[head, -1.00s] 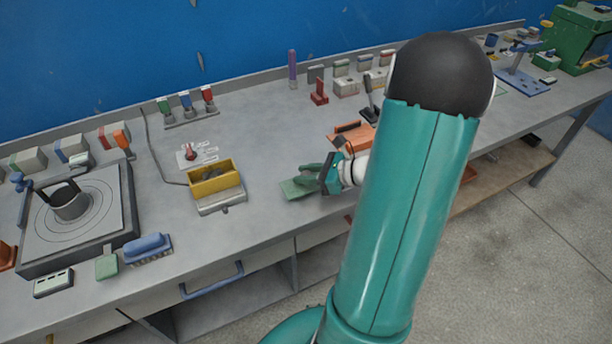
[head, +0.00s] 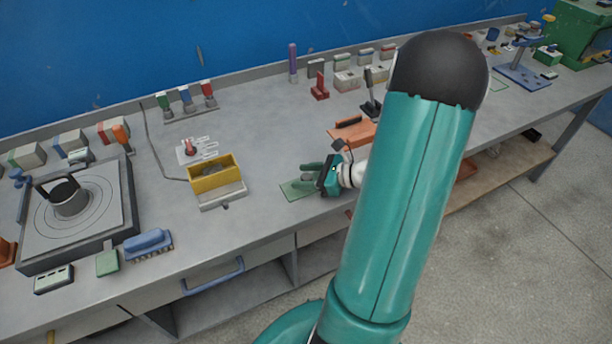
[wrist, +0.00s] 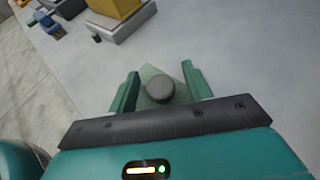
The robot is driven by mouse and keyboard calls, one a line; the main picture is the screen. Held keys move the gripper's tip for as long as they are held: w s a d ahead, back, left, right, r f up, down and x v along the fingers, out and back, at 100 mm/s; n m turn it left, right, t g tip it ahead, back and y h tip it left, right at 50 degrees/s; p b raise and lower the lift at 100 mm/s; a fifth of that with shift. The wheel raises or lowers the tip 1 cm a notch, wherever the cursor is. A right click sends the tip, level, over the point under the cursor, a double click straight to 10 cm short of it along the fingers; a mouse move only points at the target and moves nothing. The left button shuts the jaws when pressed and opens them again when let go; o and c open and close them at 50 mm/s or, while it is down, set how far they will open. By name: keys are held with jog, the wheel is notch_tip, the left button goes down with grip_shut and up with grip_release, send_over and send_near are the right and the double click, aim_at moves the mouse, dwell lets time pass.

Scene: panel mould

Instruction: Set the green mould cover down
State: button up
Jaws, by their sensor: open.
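The green mould cover (wrist: 148,74) shows in the wrist view as a pale green plate with a dark round knob (wrist: 160,88). My gripper (wrist: 160,84) is open, with one finger on each side of the knob and a gap on both sides. In the head view my gripper (head: 314,178) is low over the front part of the bench, beside a green-edged patch (head: 296,189). My fingers and arm hide part of this spot. I cannot tell from the head view how flat the cover lies.
A yellow bin on a grey base (head: 214,174) stands to the left. An orange tool (head: 350,131) and a black-handled stand (head: 371,106) lie behind my gripper. The grey bench (head: 262,150) is clear between bin and gripper. Its front edge is close.

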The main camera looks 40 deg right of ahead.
jog(key=v, duration=1.2)
jog(key=shift+r, duration=0.1)
jog(key=w+a+r+n+g, duration=0.2)
jog(key=a+r+n+g, duration=0.2)
jog(key=a+n, duration=0.45)
jog(key=w+a+r+n+g, duration=0.1)
jog(key=a+r+n+g, duration=0.4)
jog(key=a, duration=0.6)
jog(key=s+a+r+n+t+h, duration=0.2)
jog(key=a+r+n+h, duration=0.4)
jog(key=a+n, duration=0.5)
jog(key=s+r+n, duration=0.1)
jog(key=n, duration=0.4)
jog(key=shift+s+a+n+t+h, duration=0.25)
jog(key=shift+a+n+t+h, duration=0.05)
jog(key=shift+n+t, duration=0.1)
